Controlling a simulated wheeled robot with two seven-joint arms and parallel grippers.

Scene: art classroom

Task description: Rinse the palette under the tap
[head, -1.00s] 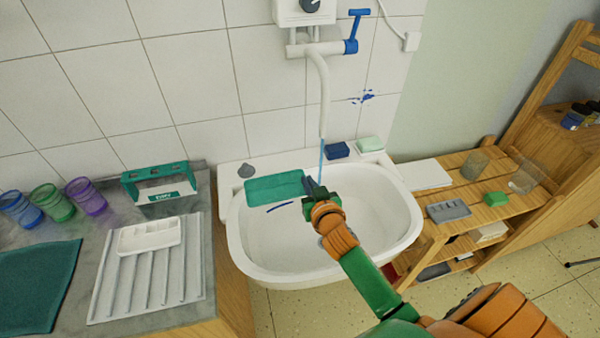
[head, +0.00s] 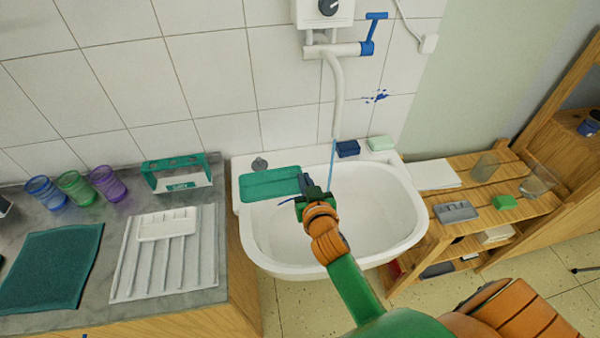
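A green palette (head: 270,184) is held level over the back left part of the white sink (head: 390,240). My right gripper (head: 306,188) is shut on its right end, and the fingertips are partly hidden by the wrist. The white tap spout (head: 338,105) hangs from the wall, and its blue lever (head: 373,35) is at the right. A thin blue stream of water (head: 333,155) falls from the spout, to the right of the palette and apart from it. A dark blue streak shows just below the palette's edge. My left gripper is out of view.
At left, a ribbed draining board (head: 165,270) bears a white tray (head: 167,224). Sponge (head: 347,148) and soap (head: 381,143) lie on the sink's back rim. A wooden shelf (head: 470,217) stands right.

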